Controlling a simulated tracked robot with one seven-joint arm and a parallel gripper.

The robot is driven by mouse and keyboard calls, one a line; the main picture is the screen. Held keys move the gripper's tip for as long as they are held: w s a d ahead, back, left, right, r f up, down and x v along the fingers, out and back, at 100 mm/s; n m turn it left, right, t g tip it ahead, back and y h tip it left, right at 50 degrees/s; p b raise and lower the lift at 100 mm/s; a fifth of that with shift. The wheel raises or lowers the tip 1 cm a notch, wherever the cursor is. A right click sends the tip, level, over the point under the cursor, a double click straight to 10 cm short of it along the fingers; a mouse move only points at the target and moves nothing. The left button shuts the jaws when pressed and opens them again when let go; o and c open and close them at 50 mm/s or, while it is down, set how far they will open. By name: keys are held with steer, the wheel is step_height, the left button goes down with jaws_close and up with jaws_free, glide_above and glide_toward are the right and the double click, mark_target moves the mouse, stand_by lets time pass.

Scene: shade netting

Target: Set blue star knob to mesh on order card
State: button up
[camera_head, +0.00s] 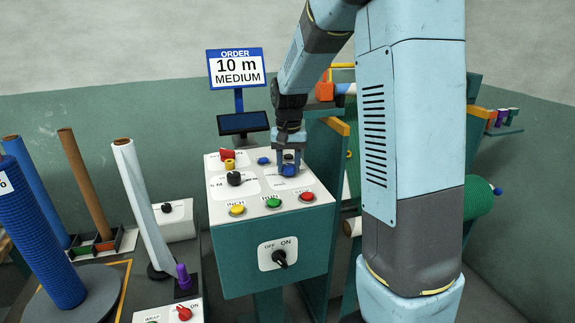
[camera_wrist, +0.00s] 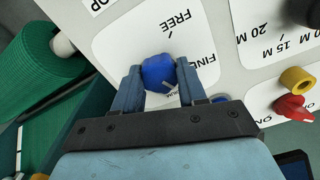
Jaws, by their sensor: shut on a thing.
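The order card (camera_head: 236,68) reads "10 m MEDIUM". The blue star knob (camera_wrist: 158,70) sits on the white panel, and my gripper (camera_wrist: 158,80) is shut on it, one finger on each side. In the wrist view the labels appear upside down: FREE is above the knob and FINE is to its right.
The control box (camera_head: 270,245) carries yellow, green and red buttons along its front edge, a black selector (camera_head: 234,179) and a red-and-yellow control (camera_head: 228,157). An OFF/ON switch (camera_head: 279,257) is on its front.

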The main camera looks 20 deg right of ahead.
mark_target(288, 166)
steer(key=m, duration=0.5)
steer(key=shift+w, duration=0.1)
stand_by(0.5)
steer(key=o, duration=1.1)
steer(key=shift+c, duration=0.2)
steer(key=shift+r, duration=0.1)
step_height(288, 166, up, 14)
steer(key=shift+f, duration=0.2)
